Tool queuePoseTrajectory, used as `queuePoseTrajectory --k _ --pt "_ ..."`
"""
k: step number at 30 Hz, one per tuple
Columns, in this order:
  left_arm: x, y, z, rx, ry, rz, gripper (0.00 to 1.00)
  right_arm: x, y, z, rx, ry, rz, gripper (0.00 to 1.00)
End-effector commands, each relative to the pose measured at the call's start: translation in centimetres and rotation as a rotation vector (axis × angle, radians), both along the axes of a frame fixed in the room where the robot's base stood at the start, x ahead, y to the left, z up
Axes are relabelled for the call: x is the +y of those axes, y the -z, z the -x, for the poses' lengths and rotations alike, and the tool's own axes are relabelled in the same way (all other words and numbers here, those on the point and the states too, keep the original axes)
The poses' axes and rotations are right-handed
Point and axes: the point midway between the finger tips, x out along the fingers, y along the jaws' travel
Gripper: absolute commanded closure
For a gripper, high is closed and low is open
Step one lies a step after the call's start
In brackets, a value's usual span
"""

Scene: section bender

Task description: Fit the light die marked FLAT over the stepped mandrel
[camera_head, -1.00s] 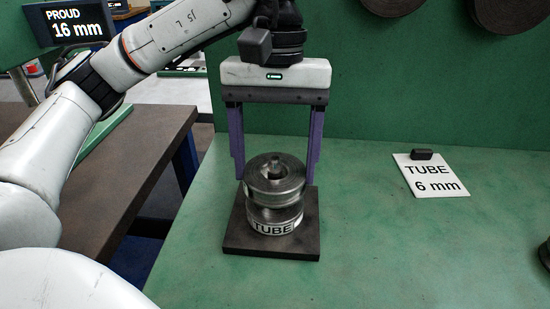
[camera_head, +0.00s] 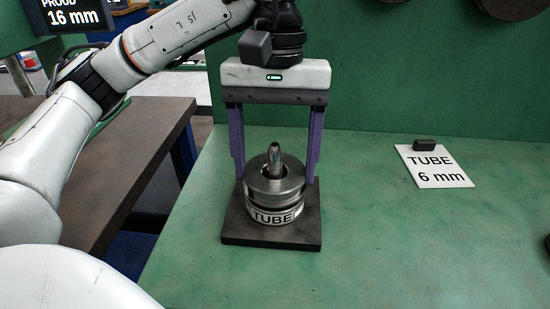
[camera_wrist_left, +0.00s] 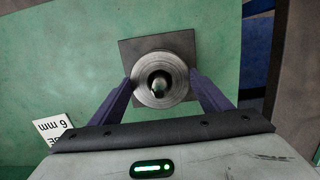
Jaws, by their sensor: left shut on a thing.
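My left gripper (camera_head: 276,178) reaches down from above, its two purple fingers shut on the sides of a grey steel ring-shaped die (camera_head: 262,188). No FLAT marking on this die can be read. The rounded tip of the mandrel (camera_head: 274,156) stands up through the die's hole; it also shows inside the hole in the left wrist view (camera_wrist_left: 160,84). Directly below the held die is a ring labelled TUBE (camera_head: 275,217), on a dark square base plate (camera_head: 270,237). Whether the two touch cannot be told. The mandrel's lower part is hidden. My right gripper is not in view.
A white card reading TUBE 6 mm (camera_head: 435,172), with a small dark block (camera_head: 425,145) at its top edge, lies to the right on the green bench (camera_head: 400,250). A display (camera_head: 72,16) reads 16 mm. The bench between base plate and card is clear.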

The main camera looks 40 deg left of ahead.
Motion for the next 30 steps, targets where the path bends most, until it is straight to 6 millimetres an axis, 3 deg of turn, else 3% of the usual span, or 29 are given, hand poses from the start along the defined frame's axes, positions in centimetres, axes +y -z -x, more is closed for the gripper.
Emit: queuePoseTrajectory --k 8,9,13,23,30 --pt "0.0 0.7 0.0 -0.001 0.0 0.0 0.65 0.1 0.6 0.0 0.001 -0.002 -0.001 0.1" --pt "0.0 0.7 0.0 -0.001 0.0 0.0 0.27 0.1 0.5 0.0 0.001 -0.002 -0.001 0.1" --pt "0.0 0.6 0.0 -0.001 0.0 0.0 0.07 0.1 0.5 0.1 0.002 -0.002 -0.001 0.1" --pt "0.0 0.3 0.0 -0.001 -0.001 -0.001 0.07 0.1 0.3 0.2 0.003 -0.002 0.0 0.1" --pt "0.3 -3.9 -0.5 -0.006 -0.002 0.0 0.07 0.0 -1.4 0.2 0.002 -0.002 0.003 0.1"
